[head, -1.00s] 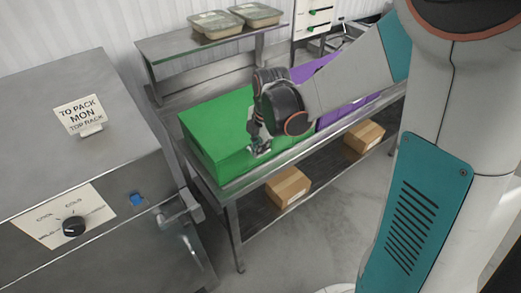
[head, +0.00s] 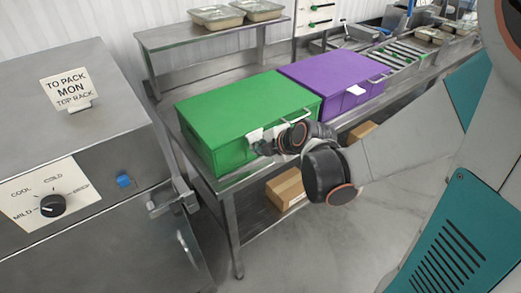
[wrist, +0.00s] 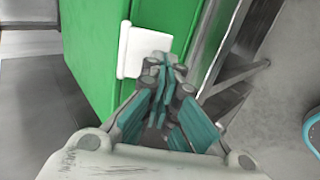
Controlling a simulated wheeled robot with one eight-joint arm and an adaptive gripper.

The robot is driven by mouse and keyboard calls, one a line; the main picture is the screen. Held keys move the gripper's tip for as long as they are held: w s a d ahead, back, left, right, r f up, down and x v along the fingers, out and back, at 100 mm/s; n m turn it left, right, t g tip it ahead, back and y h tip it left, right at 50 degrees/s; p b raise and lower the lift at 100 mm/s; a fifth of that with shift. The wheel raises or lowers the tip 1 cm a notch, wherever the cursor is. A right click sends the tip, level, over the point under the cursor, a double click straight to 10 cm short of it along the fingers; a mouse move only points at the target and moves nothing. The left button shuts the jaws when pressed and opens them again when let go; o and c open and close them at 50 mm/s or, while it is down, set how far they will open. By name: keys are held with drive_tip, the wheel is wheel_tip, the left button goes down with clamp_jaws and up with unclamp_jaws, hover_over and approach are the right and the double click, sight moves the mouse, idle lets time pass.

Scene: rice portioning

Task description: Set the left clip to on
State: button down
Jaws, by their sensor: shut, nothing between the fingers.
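The green box (head: 225,108) has a white clip (head: 255,135) on its front, left of the metal handle. I take this as the left clip; it also shows in the wrist view (wrist: 143,48). The purple box (head: 325,72) to the right has a similar white clip (head: 356,90). My gripper (head: 259,148) is at the front of the green box, by the lower edge of its clip. In the wrist view its fingertips (wrist: 165,64) are shut together and overlap the clip's lower right part. I cannot tell whether they touch it.
Both boxes stand on a metal table (head: 237,182) with a cardboard box (head: 287,189) on its lower shelf. A steel cabinet with a dial (head: 53,205) and blue button (head: 124,181) stands at left. A raised shelf (head: 170,40) holds two trays. The floor in front is open.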

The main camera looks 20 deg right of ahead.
drive_tip(key=shift+w+a+f+b, duration=0.1)
drive_tip(key=shift+w+f+b, duration=0.2)
drive_tip(key=shift+f+b, duration=0.25)
drive_tip(key=shift+w+a+f+b, duration=0.1)
drive_tip(key=shift+w+f+b, duration=0.15)
drive_tip(key=shift+f+b, duration=0.25)
drive_tip(key=shift+w, duration=0.1)
idle(0.3)
